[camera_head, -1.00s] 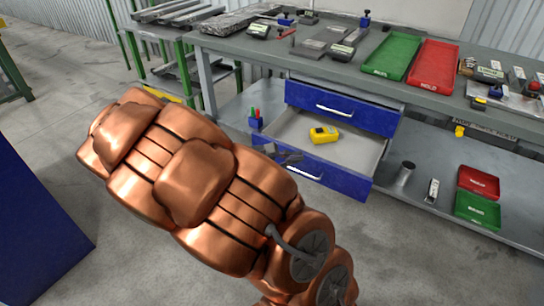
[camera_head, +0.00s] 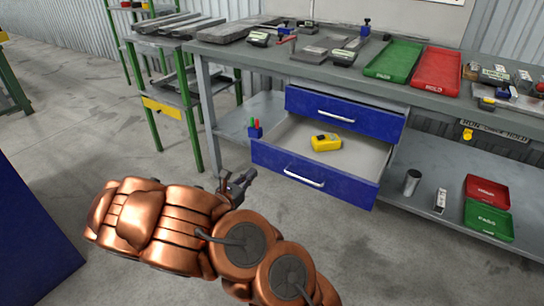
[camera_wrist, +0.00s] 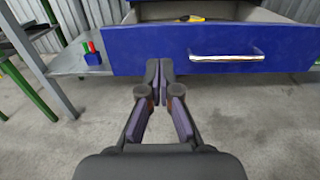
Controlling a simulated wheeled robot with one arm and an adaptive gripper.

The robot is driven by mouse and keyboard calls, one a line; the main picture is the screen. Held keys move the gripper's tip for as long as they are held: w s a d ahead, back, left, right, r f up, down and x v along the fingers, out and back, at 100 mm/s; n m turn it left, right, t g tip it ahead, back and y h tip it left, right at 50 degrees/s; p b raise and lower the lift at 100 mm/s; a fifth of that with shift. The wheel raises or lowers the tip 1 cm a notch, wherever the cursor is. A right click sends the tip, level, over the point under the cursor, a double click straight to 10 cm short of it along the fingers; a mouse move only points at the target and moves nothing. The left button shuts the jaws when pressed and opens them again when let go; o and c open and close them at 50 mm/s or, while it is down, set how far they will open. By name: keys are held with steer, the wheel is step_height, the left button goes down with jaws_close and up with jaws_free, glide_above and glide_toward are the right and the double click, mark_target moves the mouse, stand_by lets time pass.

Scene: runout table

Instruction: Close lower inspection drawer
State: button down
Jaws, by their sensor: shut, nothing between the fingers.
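The lower inspection drawer (camera_head: 310,177) has a blue front and stands pulled out from under the workbench. A yellow device (camera_head: 326,142) lies inside it. Its silver handle (camera_head: 304,177) is bare. In the wrist view the drawer front (camera_wrist: 150,50) and its handle (camera_wrist: 226,55) are straight ahead. My gripper (camera_head: 247,177) is shut and empty, just in front of the left end of the drawer front. In the wrist view my gripper (camera_wrist: 159,66) points at the front, left of the handle. I cannot tell whether its tips touch the front.
The upper blue drawer (camera_head: 343,112) sits above, open only slightly. A metal cylinder (camera_head: 412,182) and red and green bins (camera_head: 487,192) are on the shelf at right.

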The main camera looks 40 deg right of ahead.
mark_target(276, 150)
steer(key=x, duration=1.2)
steer(key=shift+w+d+b, duration=0.1)
steer(key=shift+d+b, duration=0.25)
steer(key=shift+b, duration=0.05)
